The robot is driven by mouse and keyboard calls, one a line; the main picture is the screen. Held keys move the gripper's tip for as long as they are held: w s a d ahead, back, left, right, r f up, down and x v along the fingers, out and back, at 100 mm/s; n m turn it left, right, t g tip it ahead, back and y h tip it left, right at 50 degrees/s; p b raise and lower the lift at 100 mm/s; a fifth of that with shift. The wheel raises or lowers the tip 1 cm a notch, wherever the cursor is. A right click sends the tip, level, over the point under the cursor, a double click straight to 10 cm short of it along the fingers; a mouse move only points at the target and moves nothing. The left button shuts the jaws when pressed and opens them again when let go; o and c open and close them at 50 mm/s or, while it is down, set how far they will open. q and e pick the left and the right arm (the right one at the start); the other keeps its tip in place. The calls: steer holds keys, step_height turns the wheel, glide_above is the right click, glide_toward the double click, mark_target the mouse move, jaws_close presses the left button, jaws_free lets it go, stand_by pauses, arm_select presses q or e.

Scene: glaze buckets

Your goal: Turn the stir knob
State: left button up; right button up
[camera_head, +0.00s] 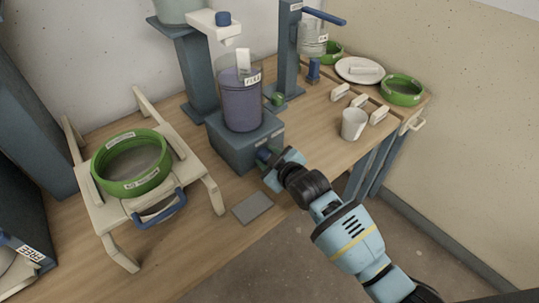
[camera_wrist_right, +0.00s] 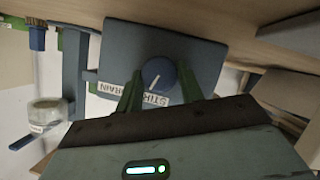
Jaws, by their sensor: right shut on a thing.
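The stir knob (camera_wrist_right: 162,78) is a round blue dial with a pale pointer line, on the front of a grey-blue base box (camera_head: 232,142). In the wrist view the pointer slants a little from upright, and a "STIR" label sits below the knob. My right gripper (camera_head: 268,157) reaches the box front from the lower right; its green fingers lie either side of the knob and are shut on it. The gripper mostly hides the knob in the head view. A clear vessel (camera_head: 241,104) labelled "FULL", with purple-grey contents, stands on the box. My left gripper is not in view.
A green-rimmed bowl (camera_head: 130,187) sits on a cream frame at left. A grey plate (camera_head: 252,207) lies near the table's front edge. A white cup (camera_head: 354,124), cream blocks, a white dish (camera_head: 360,70) and another green bowl (camera_head: 403,96) are at right.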

steer(key=n, duration=0.1)
steer(key=n+t+h, duration=0.1)
steer(key=n, duration=0.1)
steer(key=shift+s+a+f+t, duration=0.15)
steer(key=shift+t, duration=0.15)
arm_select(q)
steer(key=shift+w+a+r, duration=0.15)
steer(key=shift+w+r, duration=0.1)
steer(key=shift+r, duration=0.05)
arm_select(e)
steer(key=shift+h, duration=0.3)
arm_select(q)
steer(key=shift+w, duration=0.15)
arm_select(e)
steer(key=shift+n+t, duration=0.3)
steer(key=shift+n, duration=0.1)
steer(key=o, duration=1)
steer(key=p+v, duration=0.1)
steer(key=v, duration=0.5)
steer(key=shift+s, duration=0.35)
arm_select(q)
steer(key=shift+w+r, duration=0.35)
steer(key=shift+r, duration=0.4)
arm_select(e)
steer(key=shift+s+d+r, duration=0.2)
steer(key=shift+s+r, duration=0.05)
steer(key=shift+s, duration=0.25)
